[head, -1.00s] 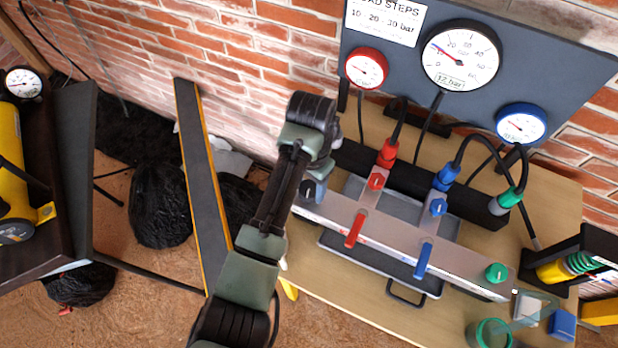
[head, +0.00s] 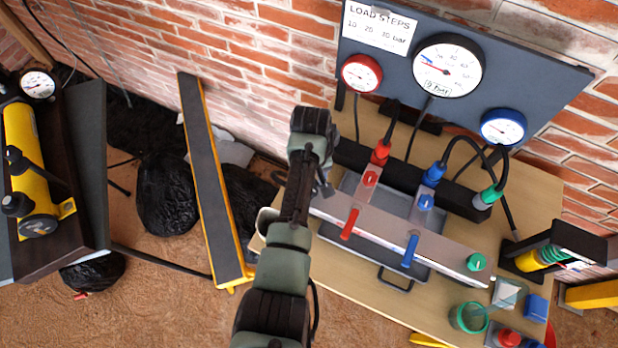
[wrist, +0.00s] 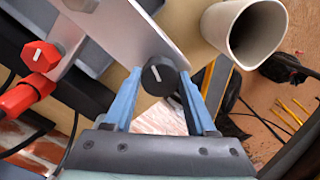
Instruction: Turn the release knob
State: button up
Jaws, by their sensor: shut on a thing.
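The black knob (wrist: 157,73) with a white mark sits at the end of the silver manifold bar (wrist: 125,28) in the wrist view. I take it to be the release knob; no label on it is legible. My gripper (wrist: 162,84) has its blue fingers on both sides of the knob and is shut on it. In the head view my gripper (head: 323,188) is at the left end of the bar (head: 455,259) and hides the knob. The large middle gauge (head: 448,66) has a readout that looks like 9 bar.
The bar also carries a red lever (head: 350,224), a blue lever (head: 410,251) and a green knob (head: 477,262). A white cup-like thing (wrist: 212,22) stands close beside my gripper. A green cup (head: 466,318) stands at the bench's front right.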

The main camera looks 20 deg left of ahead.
jog(key=shift+w+r+n+p, duration=0.1)
jog(key=shift+n+p, duration=0.45)
jog(key=shift+n, duration=1.65)
jog(key=shift+a, duration=0.1)
jog(key=o, duration=1.4)
jog(key=shift+c, duration=0.2)
notch_tip(320, 180, up, 13)
jog(key=shift+b, duration=0.3)
